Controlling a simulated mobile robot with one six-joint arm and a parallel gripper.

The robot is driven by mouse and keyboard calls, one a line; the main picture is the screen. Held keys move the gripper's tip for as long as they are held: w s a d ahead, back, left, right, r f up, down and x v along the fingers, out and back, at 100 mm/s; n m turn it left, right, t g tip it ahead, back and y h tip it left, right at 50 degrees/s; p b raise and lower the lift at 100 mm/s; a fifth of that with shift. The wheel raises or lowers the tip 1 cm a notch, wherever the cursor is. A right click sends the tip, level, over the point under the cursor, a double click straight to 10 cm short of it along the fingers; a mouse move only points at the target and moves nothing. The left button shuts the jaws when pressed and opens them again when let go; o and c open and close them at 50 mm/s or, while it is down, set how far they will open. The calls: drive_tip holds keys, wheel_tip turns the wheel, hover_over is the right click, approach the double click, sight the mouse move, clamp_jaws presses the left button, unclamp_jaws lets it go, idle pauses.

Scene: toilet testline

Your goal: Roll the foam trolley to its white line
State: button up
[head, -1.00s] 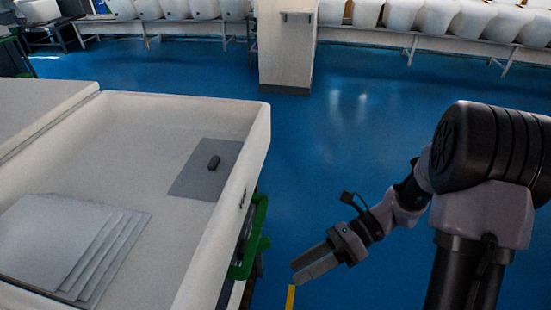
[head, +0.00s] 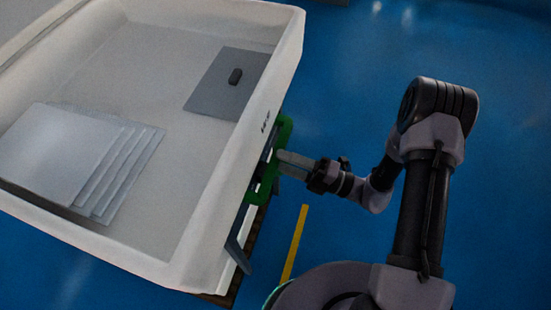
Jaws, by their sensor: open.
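The foam trolley (head: 288,62) is a large white tub with foam sheets lying in it, filling the left of the head view. A green handle (head: 285,130) is on its right side. My gripper (head: 284,162) is open, with its grey fingers pointing left at the green handle. The fingertips overlap the handle in the picture; I cannot tell whether they are around it or only beside it.
A stack of pale grey sheets (head: 72,150) lies at the tub's left. A yellow line (head: 294,243) marks the blue floor (head: 500,200), which is clear on the right.

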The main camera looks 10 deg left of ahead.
drive_tip(key=shift+x, duration=1.35)
drive_tip(key=shift+c, duration=0.3)
clamp_jaws()
